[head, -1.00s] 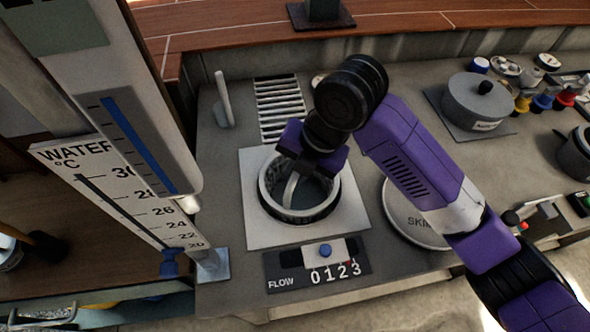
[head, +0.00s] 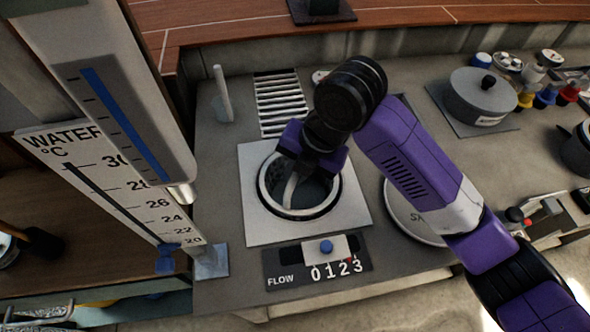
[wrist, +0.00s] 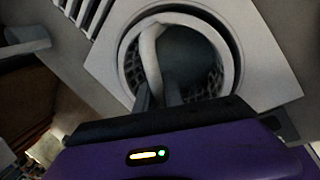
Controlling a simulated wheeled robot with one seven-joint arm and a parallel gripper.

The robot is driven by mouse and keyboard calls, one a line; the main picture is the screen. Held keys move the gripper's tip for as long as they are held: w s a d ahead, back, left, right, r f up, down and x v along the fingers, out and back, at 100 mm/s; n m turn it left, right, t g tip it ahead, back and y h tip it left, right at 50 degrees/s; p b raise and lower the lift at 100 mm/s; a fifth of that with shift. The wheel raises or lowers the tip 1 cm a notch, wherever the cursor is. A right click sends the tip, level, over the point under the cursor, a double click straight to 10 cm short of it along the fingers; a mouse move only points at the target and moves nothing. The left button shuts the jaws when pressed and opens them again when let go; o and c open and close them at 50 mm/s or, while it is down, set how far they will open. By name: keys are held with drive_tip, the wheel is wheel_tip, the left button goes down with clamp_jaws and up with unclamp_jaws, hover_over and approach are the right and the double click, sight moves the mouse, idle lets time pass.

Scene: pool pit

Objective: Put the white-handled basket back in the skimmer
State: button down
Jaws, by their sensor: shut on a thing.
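The basket (head: 300,214) sits inside the round opening of the skimmer's square white plate (head: 350,212), with its pale rim low within the dark ring. Its white arched handle (head: 290,190) stands up. My gripper (head: 300,168) is above the opening and shut on the handle. In the wrist view the two fingers (wrist: 158,95) meet the handle (wrist: 151,50) at its near part, and the mesh wall of the basket (wrist: 134,65) shows inside the hole. My gripper hides the far side of the rim in the head view.
A round skimmer lid (head: 405,218) lies to the right, partly behind my arm. A flow panel (head: 318,262) is in front, a slatted grate (head: 283,103) behind. A tall water thermometer (head: 110,195) stands left. A grey lidded pot (head: 482,100) is at the right.

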drive_tip(key=b, duration=0.3)
hover_over(294, 197)
drive_tip(key=shift+d+f, duration=0.1)
drive_tip(key=shift+f, duration=2.05)
drive_tip(key=shift+s+f, duration=0.1)
drive_tip(key=shift+f, duration=0.05)
drive_tip(key=shift+f+b, duration=1.8)
drive_tip(key=shift+f, duration=0.55)
drive_tip(key=shift+f, duration=0.3)
drive_tip(key=c, duration=1.4)
unclamp_jaws()
drive_tip(key=shift+o, duration=0.4)
drive_tip(key=shift+o, duration=0.6)
